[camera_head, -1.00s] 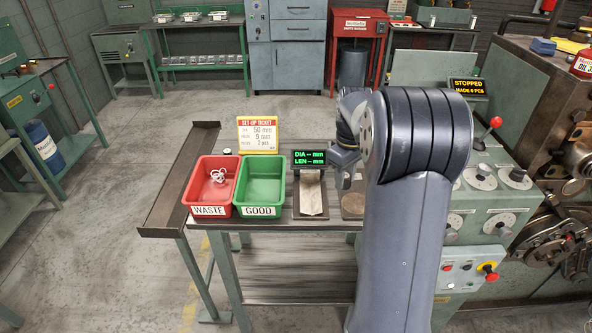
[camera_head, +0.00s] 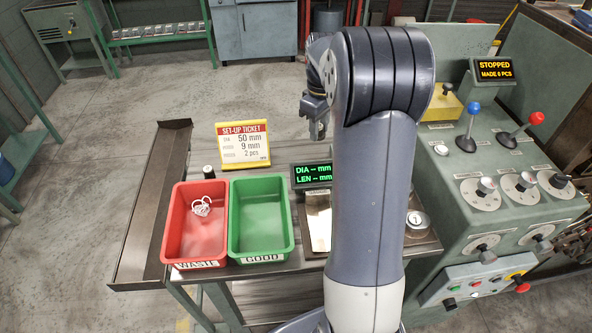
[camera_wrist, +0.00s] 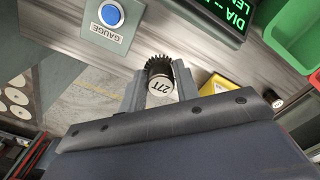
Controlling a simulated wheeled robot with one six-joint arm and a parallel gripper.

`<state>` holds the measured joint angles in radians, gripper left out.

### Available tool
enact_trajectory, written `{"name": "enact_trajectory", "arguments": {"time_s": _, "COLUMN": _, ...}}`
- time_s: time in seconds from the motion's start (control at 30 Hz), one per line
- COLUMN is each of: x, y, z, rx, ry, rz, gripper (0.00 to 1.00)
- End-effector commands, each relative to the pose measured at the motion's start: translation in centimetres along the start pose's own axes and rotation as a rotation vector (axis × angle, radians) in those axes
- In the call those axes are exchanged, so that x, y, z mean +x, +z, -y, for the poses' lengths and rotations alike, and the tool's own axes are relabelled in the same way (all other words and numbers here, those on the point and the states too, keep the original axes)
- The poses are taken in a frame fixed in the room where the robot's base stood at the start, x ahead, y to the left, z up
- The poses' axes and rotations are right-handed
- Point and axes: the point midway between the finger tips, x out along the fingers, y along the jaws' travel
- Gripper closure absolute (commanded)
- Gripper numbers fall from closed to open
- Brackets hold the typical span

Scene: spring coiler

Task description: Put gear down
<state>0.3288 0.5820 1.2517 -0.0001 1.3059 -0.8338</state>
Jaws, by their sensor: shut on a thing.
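A dark toothed gear with a white face marked 27T (camera_wrist: 160,88) is between the fingers of my gripper (camera_wrist: 160,82) in the wrist view. My gripper is shut on it, and the gear shows in front of the palm. In the head view my gripper (camera_head: 318,125) is above the back part of the bench, right of the set-up ticket and behind the green display. My arm hides part of the bench there, and I cannot make out the gear in that view.
The red WASTE bin (camera_head: 196,235) holds a pale coiled piece; the green GOOD bin (camera_head: 260,220) looks empty. The set-up ticket (camera_head: 243,144) and the display (camera_head: 312,175) stand behind. A blue gauge button (camera_wrist: 110,14) and the lever console (camera_head: 500,185) are near.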

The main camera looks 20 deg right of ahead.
Motion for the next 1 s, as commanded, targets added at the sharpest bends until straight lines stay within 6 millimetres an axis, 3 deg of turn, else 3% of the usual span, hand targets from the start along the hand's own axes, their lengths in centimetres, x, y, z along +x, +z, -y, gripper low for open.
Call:
{"name": "enact_trajectory", "arguments": {"time_s": 0.2, "x": 4.0, "y": 0.1, "z": 0.1, "rx": 0.000, "ry": -0.005, "rz": 0.005, "gripper": 0.98}}
{"name": "enact_trajectory", "arguments": {"time_s": 0.6, "x": 8.9, "y": 0.1, "z": 0.1, "rx": 0.000, "ry": -0.003, "rz": 0.003, "gripper": 0.98}}
{"name": "enact_trajectory", "arguments": {"time_s": 1.0, "x": 9.8, "y": 0.0, "z": 0.0, "rx": 0.000, "ry": -0.001, "rz": 0.001, "gripper": 0.98}}
